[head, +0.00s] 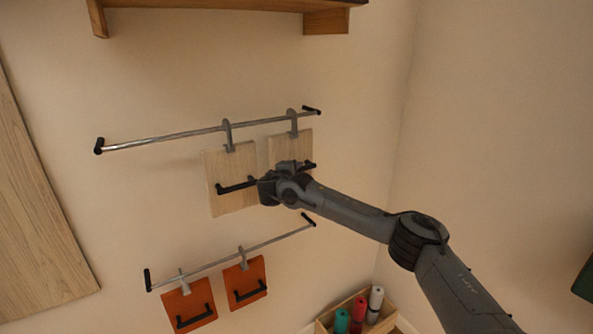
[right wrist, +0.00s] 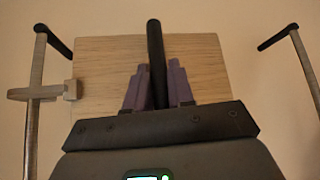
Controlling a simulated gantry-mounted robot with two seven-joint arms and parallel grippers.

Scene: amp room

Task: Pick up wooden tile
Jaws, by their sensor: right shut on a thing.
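Two pale wooden tiles hang by grey hooks from the upper metal rail, each with a black bar handle. The right wooden tile (head: 282,148) is partly hidden behind my right gripper (head: 268,186). The left wooden tile (head: 228,165) hangs beside it, its handle (head: 235,187) free. In the right wrist view, the right wooden tile (right wrist: 205,65) fills the middle, with its hook (right wrist: 45,92) still around the rail. The purple fingers of my right gripper (right wrist: 158,75) are shut on its black handle (right wrist: 155,40), one on each side. My left gripper is not in view.
The upper rail (head: 165,139) runs above the wooden tiles. Two orange tiles (head: 188,304) (head: 245,282) hang from the lower rail (head: 205,266). A wooden shelf (head: 230,4) is overhead. A box (head: 388,324) with coloured rolls stands at the bottom right, near the corner.

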